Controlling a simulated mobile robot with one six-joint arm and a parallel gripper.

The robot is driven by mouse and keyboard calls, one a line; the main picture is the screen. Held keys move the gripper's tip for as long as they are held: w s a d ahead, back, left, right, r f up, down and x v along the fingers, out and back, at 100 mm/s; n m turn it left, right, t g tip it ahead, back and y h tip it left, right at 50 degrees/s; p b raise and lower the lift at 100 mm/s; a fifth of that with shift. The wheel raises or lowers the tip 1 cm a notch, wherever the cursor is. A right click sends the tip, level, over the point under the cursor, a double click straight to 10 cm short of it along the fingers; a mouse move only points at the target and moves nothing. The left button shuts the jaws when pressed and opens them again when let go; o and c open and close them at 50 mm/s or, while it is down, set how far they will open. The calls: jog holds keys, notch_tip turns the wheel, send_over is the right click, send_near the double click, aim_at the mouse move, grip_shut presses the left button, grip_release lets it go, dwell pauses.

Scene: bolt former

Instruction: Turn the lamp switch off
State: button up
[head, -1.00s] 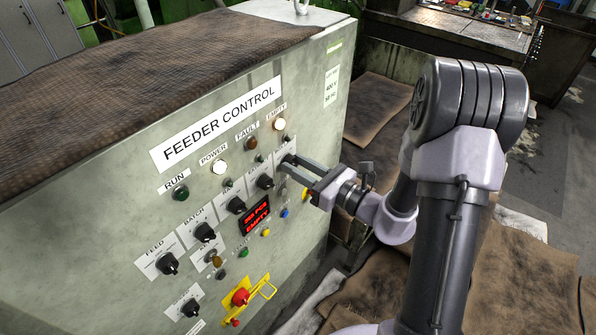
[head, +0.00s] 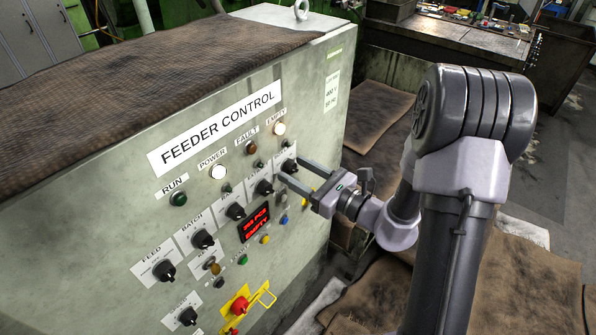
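The feeder control panel (head: 110,215) carries a row of black rotary knobs. The knob at the row's upper right end (head: 288,164) is closest to my gripper; its label is too small to read, so I cannot tell whether it is the lamp switch. My gripper (head: 291,170) has its two long fingers apart, pointing at the panel beside this knob. I see nothing held between them. Whether the fingertips touch the knob or the panel is unclear. Another knob (head: 264,186) sits just left of the lower fingertip.
A red emergency button (head: 239,304) on a yellow plate is low on the panel. A red display (head: 254,223) reads EMPTY. The white POWER lamp (head: 219,172) and EMPTY lamp (head: 279,129) look lit. A brown mat (head: 120,100) covers the cabinet top.

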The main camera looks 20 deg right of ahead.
jog(key=p+v, duration=0.1)
jog(key=v, duration=1.6)
jog(key=shift+s+p, duration=0.15)
jog(key=shift+p, duration=0.15)
jog(key=shift+d, duration=0.1)
jog(key=s+a+r+n+g+h+b, duration=0.1)
jog(key=s+a+n+g, duration=0.4)
jog(key=a+n+g, duration=0.25)
jog(key=s+a+n+g+b, duration=0.1)
jog(key=s+a+n+g, duration=0.45)
jog(key=a+n, duration=0.35)
notch_tip(320, 180, up, 6)
jog(key=d+n+t+h+b, duration=0.2)
jog(key=n+t+h, duration=0.2)
jog(key=n+h, duration=0.3)
jog(key=shift+s+f+n+h, duration=0.15)
jog(key=shift+s+n+h, duration=0.1)
jog(key=shift+n+h, duration=0.1)
